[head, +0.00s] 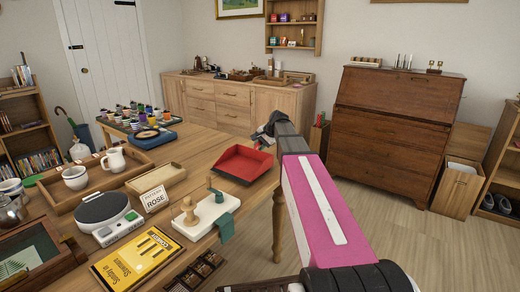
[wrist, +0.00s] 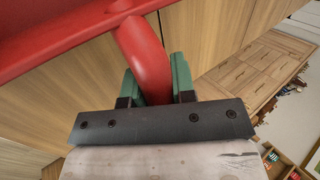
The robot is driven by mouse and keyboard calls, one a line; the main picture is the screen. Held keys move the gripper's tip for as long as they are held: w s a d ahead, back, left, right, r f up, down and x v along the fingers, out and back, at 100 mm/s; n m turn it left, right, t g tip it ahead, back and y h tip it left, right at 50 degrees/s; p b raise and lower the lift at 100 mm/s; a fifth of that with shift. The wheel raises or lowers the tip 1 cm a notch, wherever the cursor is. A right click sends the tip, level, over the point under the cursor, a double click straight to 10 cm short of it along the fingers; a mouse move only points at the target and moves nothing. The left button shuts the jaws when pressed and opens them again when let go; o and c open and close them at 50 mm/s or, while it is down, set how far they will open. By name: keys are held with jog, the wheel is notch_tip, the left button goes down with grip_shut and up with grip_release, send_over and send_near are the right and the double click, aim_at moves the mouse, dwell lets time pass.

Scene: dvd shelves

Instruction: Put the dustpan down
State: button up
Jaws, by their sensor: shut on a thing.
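The red dustpan (head: 242,163) is at the table's right edge in the head view, its pan spreading left over the wood. My gripper (head: 268,135) is at its far right end. In the wrist view, the green fingers of my gripper (wrist: 158,82) are shut on the dustpan's round red handle (wrist: 148,62). The pan fills the top left of that view. I cannot tell whether the pan touches the table or hangs just above it.
The wooden table (head: 205,143) has bare wood around the dustpan. A white tray with a green-handled tool (head: 207,215), a cream box (head: 156,179) and a dark tray (head: 151,136) stand nearby. A brown bureau (head: 392,125) stands beyond open floor.

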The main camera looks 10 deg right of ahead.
jog(key=shift+f, duration=0.75)
jog(key=o, duration=0.9)
jog(key=shift+f, duration=0.1)
